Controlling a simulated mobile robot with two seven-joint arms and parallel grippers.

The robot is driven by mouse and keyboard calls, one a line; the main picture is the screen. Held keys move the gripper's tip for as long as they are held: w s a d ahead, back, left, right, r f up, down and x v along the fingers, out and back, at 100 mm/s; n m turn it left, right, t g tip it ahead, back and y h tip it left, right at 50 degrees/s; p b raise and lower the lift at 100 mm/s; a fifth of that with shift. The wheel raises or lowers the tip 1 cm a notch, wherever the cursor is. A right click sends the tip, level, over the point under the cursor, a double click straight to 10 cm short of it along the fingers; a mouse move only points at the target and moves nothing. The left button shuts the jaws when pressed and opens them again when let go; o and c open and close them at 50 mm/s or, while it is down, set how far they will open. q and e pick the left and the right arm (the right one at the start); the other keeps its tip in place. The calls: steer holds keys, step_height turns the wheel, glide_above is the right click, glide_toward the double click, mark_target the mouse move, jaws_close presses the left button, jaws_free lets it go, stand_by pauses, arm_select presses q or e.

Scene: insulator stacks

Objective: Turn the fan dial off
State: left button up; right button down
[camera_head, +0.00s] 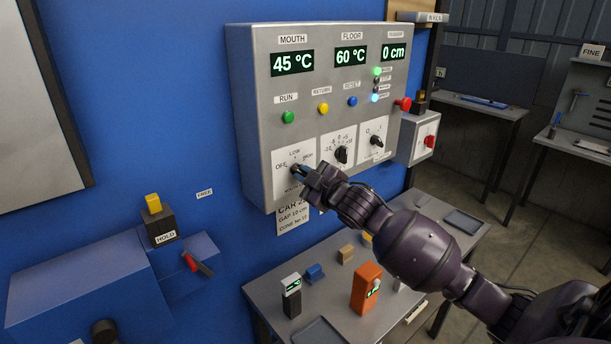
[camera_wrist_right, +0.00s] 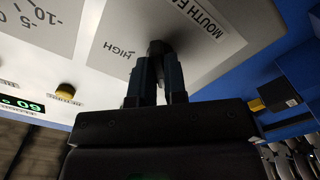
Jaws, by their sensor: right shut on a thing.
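The fan dial (camera_head: 295,167) is a dark knob on a white plate at the lower left of the grey control panel (camera_head: 258,125). OFF, LOW and HIGH are printed around it. My right gripper (camera_head: 303,171) reaches in from the lower right and is shut on the knob. In the right wrist view the two fingers (camera_wrist_right: 152,75) close on the dark knob (camera_wrist_right: 157,47), next to the word HIGH and a label starting MOUTH. The gripper hides much of the knob, so I cannot tell its setting. My left gripper is not in view.
Two other dials (camera_head: 341,154) sit right of the fan dial, with coloured buttons (camera_head: 323,108) above. A red knob (camera_head: 402,104) sticks out at the panel's right edge. Below, a grey table (camera_head: 335,325) holds an orange device (camera_head: 366,288) and small blocks. A blue box (camera_head: 85,285) is at left.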

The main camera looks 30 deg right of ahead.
steer(key=shift+n, duration=1.6)
steer(key=c, duration=1.2)
jaws_free()
steer(key=shift+o, duration=0.2)
steer(key=s+b, duration=0.1)
steer(key=s, duration=0.9)
steer(key=shift+s+d+b, duration=0.35)
steer(key=shift+s+d, duration=0.05)
